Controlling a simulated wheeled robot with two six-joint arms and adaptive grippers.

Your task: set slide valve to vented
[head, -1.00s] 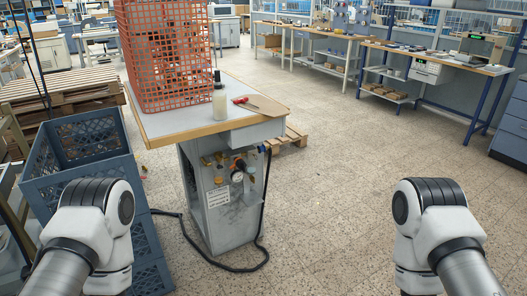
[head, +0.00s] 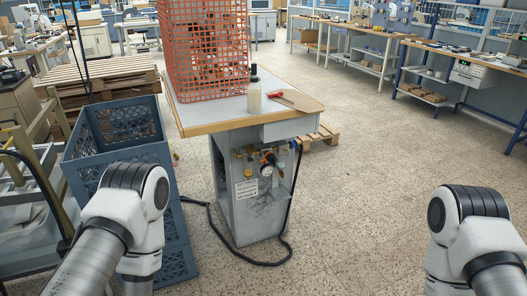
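A grey pedestal (head: 256,212) stands under the worktable and carries a pneumatic panel on its front. The panel has a round gauge (head: 266,170) and several small brass and coloured fittings (head: 246,156). The slide valve is probably among these fittings, but it is too small to tell which one it is or how it is set. A white label (head: 247,189) sits below the fittings at the left. My two arms show only as links at the lower left and lower right, well in front of the panel. Neither gripper is in view.
A worktable (head: 222,119) holds an orange mesh guard (head: 207,50), a bottle (head: 254,97) and a red-handled tool (head: 277,94). Blue crates (head: 120,148) stand to the left. A black hose (head: 237,260) lies on the floor around the pedestal. The floor to the right is clear.

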